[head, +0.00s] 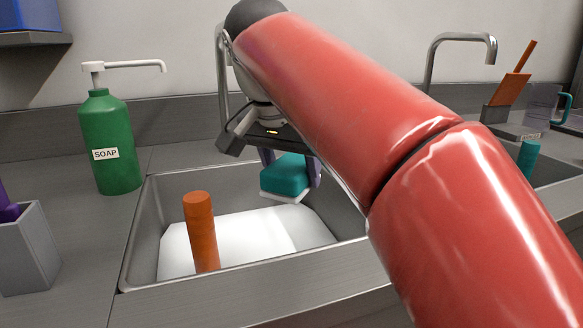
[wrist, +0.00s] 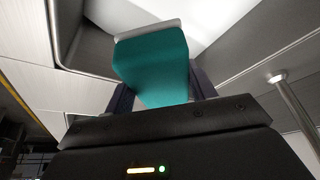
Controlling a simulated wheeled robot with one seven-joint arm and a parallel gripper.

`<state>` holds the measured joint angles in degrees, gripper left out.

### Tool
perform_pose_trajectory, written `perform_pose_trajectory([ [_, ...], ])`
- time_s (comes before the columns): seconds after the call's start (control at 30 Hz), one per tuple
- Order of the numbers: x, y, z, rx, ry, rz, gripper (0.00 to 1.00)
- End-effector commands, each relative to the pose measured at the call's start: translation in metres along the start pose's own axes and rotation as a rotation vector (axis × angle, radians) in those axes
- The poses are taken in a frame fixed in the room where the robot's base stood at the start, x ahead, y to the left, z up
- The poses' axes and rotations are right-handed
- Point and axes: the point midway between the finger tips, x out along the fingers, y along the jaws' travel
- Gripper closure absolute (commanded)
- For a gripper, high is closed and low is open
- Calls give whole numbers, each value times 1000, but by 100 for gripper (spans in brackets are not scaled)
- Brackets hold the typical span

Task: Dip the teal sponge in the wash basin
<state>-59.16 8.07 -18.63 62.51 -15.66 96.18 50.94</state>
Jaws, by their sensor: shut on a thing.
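The teal sponge (head: 286,175), with a thin white layer underneath, is held between the purple fingers of my gripper (head: 291,172). My gripper is shut on it. In the wrist view the sponge (wrist: 155,60) sits between the two dark fingers. The sponge is above the near steel basin (head: 143,240), toward its back right, and appears apart from the white surface (head: 245,240) inside. Whether that surface is water or the basin floor, I cannot tell. My red arm hides the basin's right side.
An orange cylinder (head: 200,230) stands upright in the near basin. A green soap bottle (head: 110,145) stands behind left, a grey holder (head: 25,250) at far left. At right are a tap (head: 430,65), a second basin (head: 560,175) with a teal cylinder (head: 527,158), and a jug (head: 541,105).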

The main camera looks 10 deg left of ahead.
Motion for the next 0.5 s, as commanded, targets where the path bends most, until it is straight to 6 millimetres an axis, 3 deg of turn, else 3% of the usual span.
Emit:
perform_pose_trajectory([
  [0.27, -1, 0, 0, 0, 1, 0, 63],
  [0.5, -19, 0, -9, 2, 2, -1, 63],
])
